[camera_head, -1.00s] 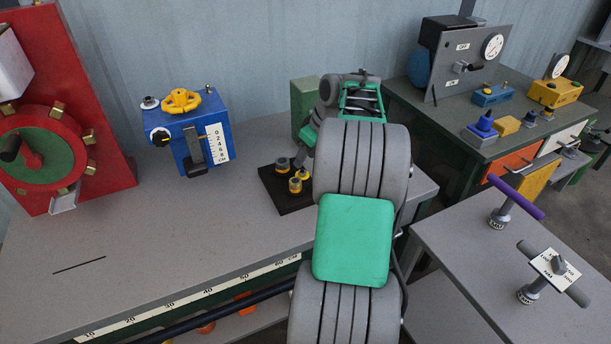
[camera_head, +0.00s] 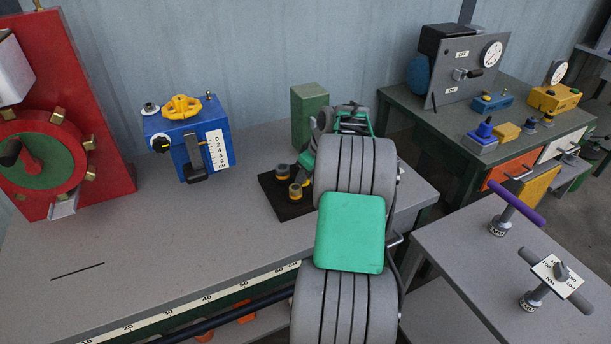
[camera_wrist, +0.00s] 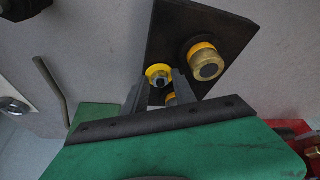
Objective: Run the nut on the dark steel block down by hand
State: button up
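The dark steel block (camera_head: 285,211) lies flat on the bench, left of my arm. In the wrist view, the dark block (camera_wrist: 190,17) carries a large brass nut (camera_wrist: 206,64) right of my fingers. A yellow-ringed post with a grey top (camera_wrist: 158,75) is at my fingertips. My gripper (camera_wrist: 165,80) is open, its fingers apart; another yellow-ringed piece (camera_wrist: 170,98) shows between them. Contact cannot be told.
A green block (camera_head: 309,112) stands behind the dark block. A blue device with a yellow handwheel (camera_head: 203,148) and a red panel (camera_head: 95,120) stand to the left. A side table (camera_head: 470,255) with two T-handled tools is at right. The bench's front left is clear.

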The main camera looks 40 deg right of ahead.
grip_shut()
dwell(0.5)
jog(key=m+h+b, duration=0.1)
jog(key=m, duration=0.1)
jog(key=shift+a+m, duration=0.2)
jog(key=shift+m, duration=0.2)
jog(key=m, duration=0.1)
jog(key=m+h, duration=0.1)
jog(key=m, duration=0.1)
jog(key=shift+w+a+m+b, duration=0.1)
jog(key=shift+a+m+b, duration=0.05)
jog(key=shift+m+b, duration=0.15)
jog(key=m+g+h, duration=0.1)
jog(key=m, duration=0.2)
jog(key=m+h, duration=0.1)
jog(key=m, duration=0.2)
jog(key=shift+w+a+g, duration=0.2)
jog(key=shift+g, duration=0.2)
jog(key=shift+m, duration=0.4)
jog(key=shift+o, duration=1.5)
grip_release()
